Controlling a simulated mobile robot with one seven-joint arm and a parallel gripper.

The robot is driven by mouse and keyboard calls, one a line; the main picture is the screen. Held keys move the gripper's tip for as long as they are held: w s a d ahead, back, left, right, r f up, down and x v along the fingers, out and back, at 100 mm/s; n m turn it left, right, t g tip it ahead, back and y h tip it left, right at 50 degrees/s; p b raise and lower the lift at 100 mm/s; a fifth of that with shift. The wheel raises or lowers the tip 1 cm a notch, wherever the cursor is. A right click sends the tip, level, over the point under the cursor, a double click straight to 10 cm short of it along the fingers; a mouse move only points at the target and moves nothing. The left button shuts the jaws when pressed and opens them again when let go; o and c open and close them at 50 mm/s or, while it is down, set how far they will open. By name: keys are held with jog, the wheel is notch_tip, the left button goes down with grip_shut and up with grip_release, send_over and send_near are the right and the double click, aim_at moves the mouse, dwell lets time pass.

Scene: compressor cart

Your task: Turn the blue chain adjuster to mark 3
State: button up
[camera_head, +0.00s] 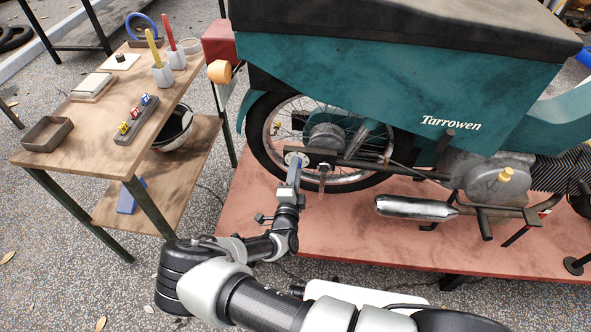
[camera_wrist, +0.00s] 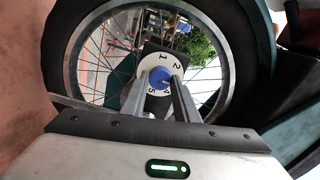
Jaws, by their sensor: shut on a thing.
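In the wrist view, the blue chain adjuster (camera_wrist: 159,76) is a round knob in the middle of a white dial (camera_wrist: 149,63). The numbers 1 and 2 show at the dial's top and upper right, 4 and 5 along its bottom. Mark 3 is hidden by the right finger. My gripper (camera_wrist: 161,82) is shut on the blue adjuster, one finger on each side. I cannot clearly tell which number the knob points to. In the head view, my gripper (camera_head: 293,170) reaches up to the dial beside the rear wheel hub, where the fingers cover the adjuster.
The spoked wheel (camera_head: 262,150) and dark frame bars surround the dial closely. The teal vehicle body (camera_head: 380,90) hangs above, and the silver exhaust (camera_head: 415,208) lies to the right. A reddish platform (camera_head: 350,235) is below. A wooden side table (camera_head: 75,135) stands at left.

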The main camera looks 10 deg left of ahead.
jog(key=o, duration=1.1)
jog(key=shift+c, duration=0.2)
jog(key=s+d+p, duration=0.1)
jog(key=s+p, duration=0.2)
jog(key=s, duration=1.4)
jog(key=shift+s, duration=0.25)
